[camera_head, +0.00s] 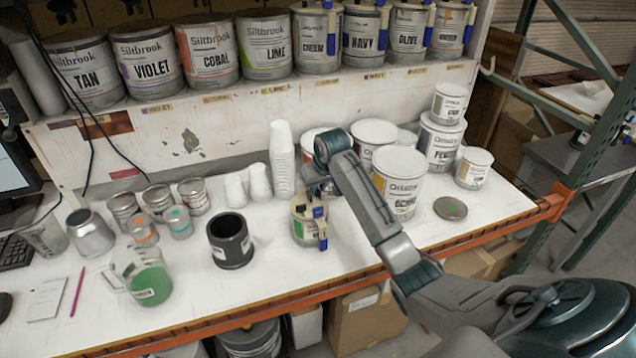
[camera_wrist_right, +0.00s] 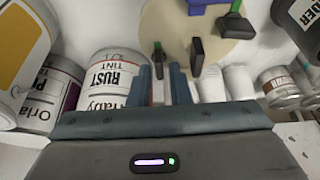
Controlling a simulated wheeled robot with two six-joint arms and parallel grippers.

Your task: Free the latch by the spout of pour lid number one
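A small can with a cream pour lid (camera_head: 298,207) stands at the middle of the bench, with blue parts on its right side. In the right wrist view the cream lid (camera_wrist_right: 165,25) fills the top, with a blue part (camera_wrist_right: 207,5) and several dark pieces with green marks. One small dark latch-like piece (camera_wrist_right: 158,55) lies just beyond my fingertips. My right gripper (camera_head: 318,188) is just above and behind this can. Lid numbers are not readable. My left gripper is not in view.
Stacked white cups (camera_head: 282,160) stand behind the lidded can. A black can (camera_head: 230,242) and a green-filled jug (camera_head: 146,275) are to its left. An ochre can (camera_head: 398,180) stands to its right. Shelf cans, some with blue-fitted lids (camera_head: 363,30), line the back.

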